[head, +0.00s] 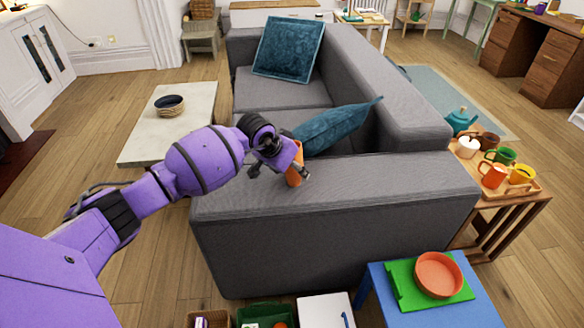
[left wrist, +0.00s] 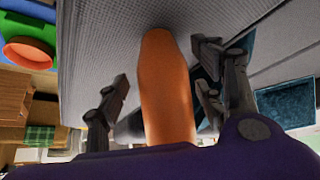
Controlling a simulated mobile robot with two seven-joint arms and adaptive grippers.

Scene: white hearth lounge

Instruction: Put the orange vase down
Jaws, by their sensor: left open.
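The orange vase (head: 294,174) stands upright on the grey sofa's (head: 330,215) broad armrest in the head view. My left gripper (head: 290,175) is at the vase, with its fingers on either side of it. In the left wrist view the orange vase (left wrist: 164,90) fills the middle, between the open fingers of the left gripper (left wrist: 165,95). A gap shows between the vase and the left-hand finger. The vase's base seems to meet the grey fabric. Part of the vase is hidden by the gripper. My right gripper is not in view.
A teal cushion (head: 335,127) lies just behind the vase. A side table at right holds a tray (head: 515,189) with several mugs. A blue table (head: 385,297) with a green board (head: 403,283) stands at front right. The armrest right of the vase is clear.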

